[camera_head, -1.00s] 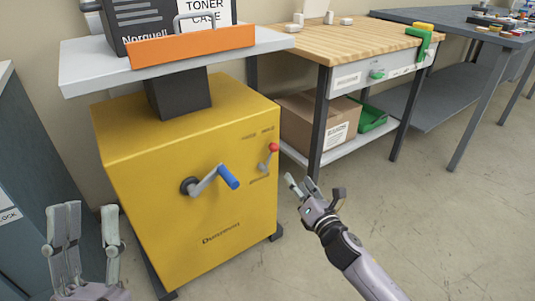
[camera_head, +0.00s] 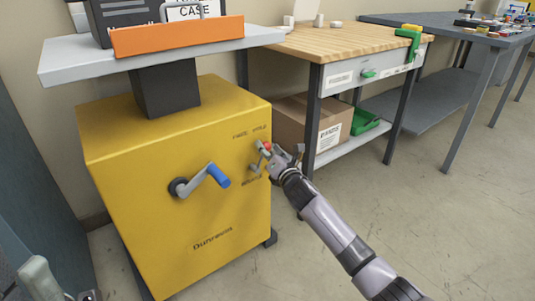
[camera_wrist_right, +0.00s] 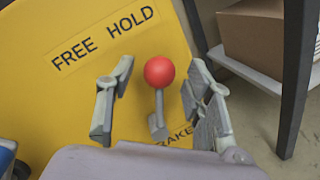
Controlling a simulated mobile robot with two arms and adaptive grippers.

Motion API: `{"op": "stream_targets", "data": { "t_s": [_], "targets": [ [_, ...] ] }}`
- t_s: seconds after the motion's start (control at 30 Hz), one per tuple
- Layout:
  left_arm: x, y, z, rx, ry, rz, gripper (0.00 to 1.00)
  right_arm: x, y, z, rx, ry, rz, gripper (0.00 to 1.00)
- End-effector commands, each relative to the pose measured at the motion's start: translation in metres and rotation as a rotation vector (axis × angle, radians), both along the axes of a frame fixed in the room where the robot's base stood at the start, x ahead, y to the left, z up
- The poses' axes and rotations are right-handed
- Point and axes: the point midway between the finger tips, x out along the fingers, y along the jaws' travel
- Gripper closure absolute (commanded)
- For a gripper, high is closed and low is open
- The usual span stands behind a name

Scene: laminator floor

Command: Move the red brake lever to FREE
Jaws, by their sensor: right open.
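The red brake lever, a grey arm with a red ball knob (camera_wrist_right: 159,71), is on the front of the yellow cabinet (camera_head: 150,155). In the right wrist view the ball lies nearest the HOLD label, with FREE (camera_wrist_right: 73,48) further left. The knob also shows in the head view (camera_head: 266,147), partly covered by my gripper. My right gripper (camera_head: 268,160) is open at the lever. In its wrist view the fingers (camera_wrist_right: 160,103) stand on either side of the lever, with gaps to both. My left gripper (camera_head: 45,280) is only partly in view at the lower left.
A crank with a blue handle (camera_head: 219,175) sticks out left of the lever. An orange-fronted tray (camera_head: 178,37) is above the cabinet. A wooden-topped workbench (camera_head: 345,43) stands to the right, with a cardboard box (camera_head: 293,122) below. The floor on the right is clear.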

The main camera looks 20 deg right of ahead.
Motion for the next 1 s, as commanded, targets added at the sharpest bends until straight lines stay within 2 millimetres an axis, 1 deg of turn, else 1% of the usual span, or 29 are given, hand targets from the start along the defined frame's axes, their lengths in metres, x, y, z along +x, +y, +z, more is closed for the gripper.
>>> {"op": "stream_targets", "data": {
  "t_s": [0.1, 0.37, 1.0],
  "targets": [
    [0.001, -0.0004, -0.0014, 0.002, -0.001, 0.0, 0.6, 0.0055, 0.0011, 0.0001, 0.001, -0.001, 0.001, 0.53],
    [0.0013, -0.0006, -0.0009, 0.002, 0.0, 0.0, 0.6, 0.0062, 0.0011, 0.0004, 0.001, -0.001, 0.001, 0.53],
    [0.0007, -0.0002, 0.0, 0.001, -0.004, 0.0, 0.6, 0.006, 0.0006, 0.0001, 0.001, 0.0, 0.0, 0.95]
  ]
}}
